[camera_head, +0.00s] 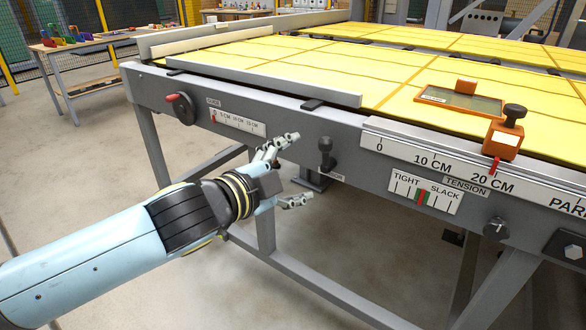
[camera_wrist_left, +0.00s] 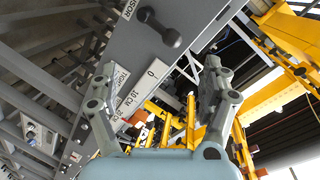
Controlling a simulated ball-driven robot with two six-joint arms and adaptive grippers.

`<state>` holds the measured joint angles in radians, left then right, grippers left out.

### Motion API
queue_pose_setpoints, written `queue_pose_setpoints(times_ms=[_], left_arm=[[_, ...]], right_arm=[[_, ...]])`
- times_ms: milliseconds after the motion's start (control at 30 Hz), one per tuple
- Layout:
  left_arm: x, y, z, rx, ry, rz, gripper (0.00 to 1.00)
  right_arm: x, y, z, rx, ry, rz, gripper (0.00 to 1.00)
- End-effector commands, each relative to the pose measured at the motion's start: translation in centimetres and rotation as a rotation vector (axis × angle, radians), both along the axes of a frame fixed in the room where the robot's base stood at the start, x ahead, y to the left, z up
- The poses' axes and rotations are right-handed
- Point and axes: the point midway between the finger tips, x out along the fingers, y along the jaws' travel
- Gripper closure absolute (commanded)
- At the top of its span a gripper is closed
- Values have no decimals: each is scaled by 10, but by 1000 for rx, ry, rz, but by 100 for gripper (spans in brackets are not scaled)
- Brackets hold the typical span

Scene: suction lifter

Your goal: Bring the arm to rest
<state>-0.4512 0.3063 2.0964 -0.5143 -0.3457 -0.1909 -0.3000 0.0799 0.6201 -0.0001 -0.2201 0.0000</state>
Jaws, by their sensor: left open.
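My left gripper (camera_head: 290,170) is open and empty in front of the table's grey side rail. Its two fingers are spread, one above the other, just left of a dark knob (camera_head: 326,155) on the rail. In the left wrist view the two fingers of my left gripper (camera_wrist_left: 160,90) stand apart with nothing between them. The same kind of dark knob (camera_wrist_left: 160,27) shows above them there. I cannot tell whether the upper finger touches the rail. My right gripper is not in view.
A long table with a yellow surface (camera_head: 400,60) fills the right. Its rail carries a red-tipped lever (camera_head: 181,107), a scale (camera_head: 440,163), a tension plate (camera_head: 424,192) and an orange slider (camera_head: 501,140). A workbench (camera_head: 95,42) stands back left. The floor at front left is clear.

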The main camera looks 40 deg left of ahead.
Motion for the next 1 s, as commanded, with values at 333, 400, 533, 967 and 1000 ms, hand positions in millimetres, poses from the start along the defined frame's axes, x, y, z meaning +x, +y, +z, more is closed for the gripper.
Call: queue_pose_setpoints(times_ms=[333,400,533,967,1000], left_arm=[[0,0,0,0,0,0,19],[3,0,2,-2,-6,1,19],[6,5,-31,-30,47,35,19],[-127,18,-339,-359,631,304,19],[-151,14,-363,-395,688,338,19]], right_arm=[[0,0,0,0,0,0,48],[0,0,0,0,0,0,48],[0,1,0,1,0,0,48],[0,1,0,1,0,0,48],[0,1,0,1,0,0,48]])
